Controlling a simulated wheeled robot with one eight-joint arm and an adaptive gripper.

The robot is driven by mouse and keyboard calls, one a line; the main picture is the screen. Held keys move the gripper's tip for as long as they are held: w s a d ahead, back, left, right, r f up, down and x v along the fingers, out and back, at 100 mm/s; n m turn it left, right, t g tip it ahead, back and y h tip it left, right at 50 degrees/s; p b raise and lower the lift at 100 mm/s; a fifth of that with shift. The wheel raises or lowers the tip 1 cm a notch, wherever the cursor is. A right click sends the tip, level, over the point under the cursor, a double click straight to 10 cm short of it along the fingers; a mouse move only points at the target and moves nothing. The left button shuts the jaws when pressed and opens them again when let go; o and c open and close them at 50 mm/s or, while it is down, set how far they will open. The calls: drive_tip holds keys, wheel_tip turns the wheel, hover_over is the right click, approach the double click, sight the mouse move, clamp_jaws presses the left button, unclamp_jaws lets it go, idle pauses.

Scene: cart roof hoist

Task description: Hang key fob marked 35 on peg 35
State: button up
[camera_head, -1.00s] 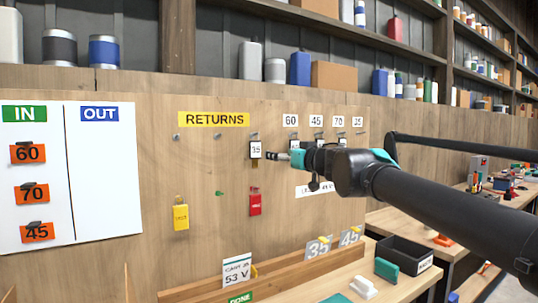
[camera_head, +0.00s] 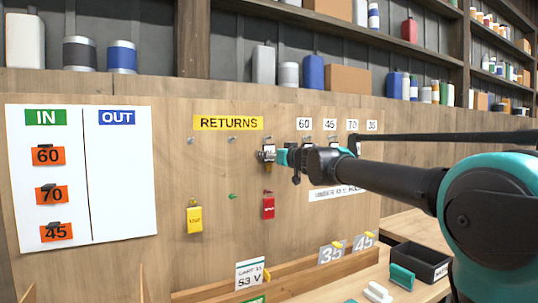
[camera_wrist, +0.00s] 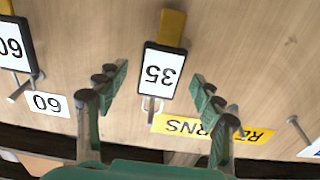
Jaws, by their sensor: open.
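The key fob marked 35 (camera_wrist: 163,72), a white tag with a black frame and a yellow-brown end, hangs on a peg in the returns row. It appears upside down in the wrist view. My gripper (camera_wrist: 158,74) is open, with one finger on each side of the fob and visible gaps between. In the head view my gripper (camera_head: 274,156) is at the fob and partly covers it. The label 35 (camera_head: 372,126) is at the right end of the numbered row; the peg below it is hidden behind my arm.
Fobs hang under the neighbouring labels, including a fob marked 60 (camera_wrist: 12,45) beside my gripper. A yellow tag (camera_head: 194,219) and a red tag (camera_head: 268,207) hang lower on the board. A ledge with number cards (camera_head: 331,253) and a black bin (camera_head: 420,262) are below.

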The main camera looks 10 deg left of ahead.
sight(270, 148)
drive_tip(key=shift+x, duration=1.2)
drive_tip(key=c, duration=1.4)
drive_tip(key=shift+r, duration=0.4)
drive_tip(key=shift+s, duration=0.1)
drive_tip(key=shift+r+v, duration=0.2)
drive_tip(key=shift+v, duration=0.55)
drive_tip(key=shift+r+v, duration=0.15)
drive_tip(key=shift+v, duration=0.6)
drive_tip(key=shift+r+v, duration=0.2)
drive_tip(key=shift+v, duration=0.55)
drive_tip(key=shift+s+d, duration=0.1)
